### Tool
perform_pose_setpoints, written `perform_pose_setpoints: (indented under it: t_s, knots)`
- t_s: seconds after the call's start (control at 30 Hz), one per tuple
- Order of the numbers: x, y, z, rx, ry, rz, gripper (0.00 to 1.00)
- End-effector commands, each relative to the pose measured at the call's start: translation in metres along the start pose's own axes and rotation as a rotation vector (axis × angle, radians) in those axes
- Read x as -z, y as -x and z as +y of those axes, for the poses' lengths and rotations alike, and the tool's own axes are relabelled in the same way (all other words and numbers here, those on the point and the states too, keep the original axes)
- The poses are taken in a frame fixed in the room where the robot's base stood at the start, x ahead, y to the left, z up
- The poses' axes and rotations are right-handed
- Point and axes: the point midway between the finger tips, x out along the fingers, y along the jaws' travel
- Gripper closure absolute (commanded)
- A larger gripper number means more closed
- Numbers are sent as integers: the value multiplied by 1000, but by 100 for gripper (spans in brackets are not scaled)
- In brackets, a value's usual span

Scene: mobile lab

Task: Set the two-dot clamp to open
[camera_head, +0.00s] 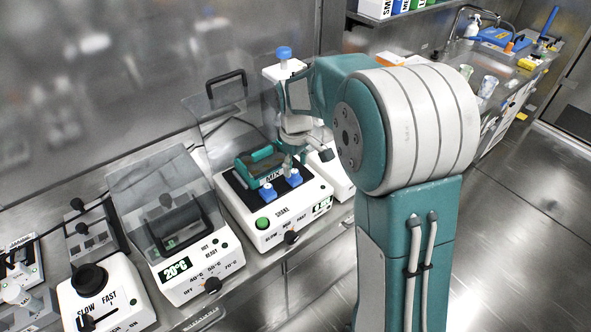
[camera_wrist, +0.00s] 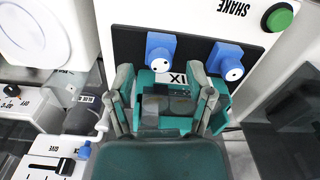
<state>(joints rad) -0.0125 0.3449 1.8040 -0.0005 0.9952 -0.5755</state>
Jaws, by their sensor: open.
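Two blue clamps stand on the dark plate of the white shaker (camera_head: 262,232). The right one in the head view (camera_head: 294,178) is the left one in the wrist view (camera_wrist: 160,48); its white face seems to carry two small dots. The other clamp (camera_head: 267,191) shows in the wrist view (camera_wrist: 226,58) with what looks like one dot. My gripper (camera_head: 289,168) is above the shaker near the right clamp. In the wrist view my gripper (camera_wrist: 166,88) has its fingers apart, with the two-dot clamp just beyond them. I cannot tell whether they touch it.
The heater (camera_head: 188,262) with a 20°C display stands left. A green button (camera_wrist: 279,17) is beside the clamps.

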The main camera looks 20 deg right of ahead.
Motion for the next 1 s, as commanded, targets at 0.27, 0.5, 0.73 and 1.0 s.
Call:
perform_pose_setpoints:
  t_s: [0.27,0.5,0.73,1.0]
  knots:
    - [2,60,0,-3,0,3,32]
    - [2,92,-1,-1,0,-1,32]
    - [1,98,-1,0,0,-2,32]
    - [1,97,-1,0,0,-2,32]
